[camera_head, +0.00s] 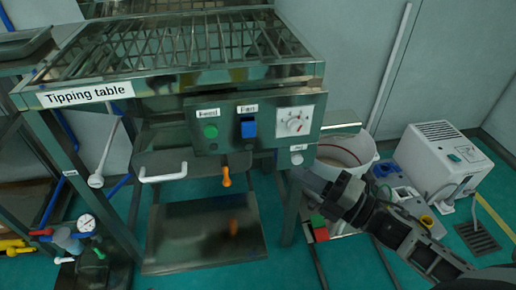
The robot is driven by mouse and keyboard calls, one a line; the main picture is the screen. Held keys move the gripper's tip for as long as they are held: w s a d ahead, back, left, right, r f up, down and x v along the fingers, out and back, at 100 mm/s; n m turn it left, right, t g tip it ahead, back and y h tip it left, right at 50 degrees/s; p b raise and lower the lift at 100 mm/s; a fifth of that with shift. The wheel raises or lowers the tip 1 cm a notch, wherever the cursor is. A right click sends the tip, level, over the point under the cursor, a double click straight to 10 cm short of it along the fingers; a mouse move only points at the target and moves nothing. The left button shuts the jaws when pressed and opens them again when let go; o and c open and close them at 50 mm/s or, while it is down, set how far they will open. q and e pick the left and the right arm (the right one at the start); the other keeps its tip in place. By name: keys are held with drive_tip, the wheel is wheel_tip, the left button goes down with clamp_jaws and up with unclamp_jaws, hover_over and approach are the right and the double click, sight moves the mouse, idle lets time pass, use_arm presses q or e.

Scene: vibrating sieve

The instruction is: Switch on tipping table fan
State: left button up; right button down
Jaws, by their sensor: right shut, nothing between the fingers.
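The tipping table (180,78) is a metal frame with a barred top and a white "Tipping table" label (86,93). Its control panel (228,139) hangs below the front edge at right. The panel has a green round button (210,131), a blue switch (249,129) under a small label that seems to read "Fan", and a white dial (295,121). My right gripper (312,181) is shut and empty. It appears below and right of the panel, apart from the blue switch. My left gripper is not in view.
A white bucket (362,150) and a white machine (437,157) stand at right. A white handle (163,174) and an orange handle (226,177) stick out under the table. A gauge with valves (86,222) is at lower left. Green floor shows between them.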

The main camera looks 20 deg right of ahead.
drive_tip(key=shift+s, duration=0.1)
approach(244, 129)
drive_tip(key=a, duration=0.3)
drive_tip(key=shift+w+r, duration=0.2)
drive_tip(key=shift+w, duration=1)
drive_tip(key=shift+w+r, duration=0.2)
drive_tip(key=shift+w, duration=1.05)
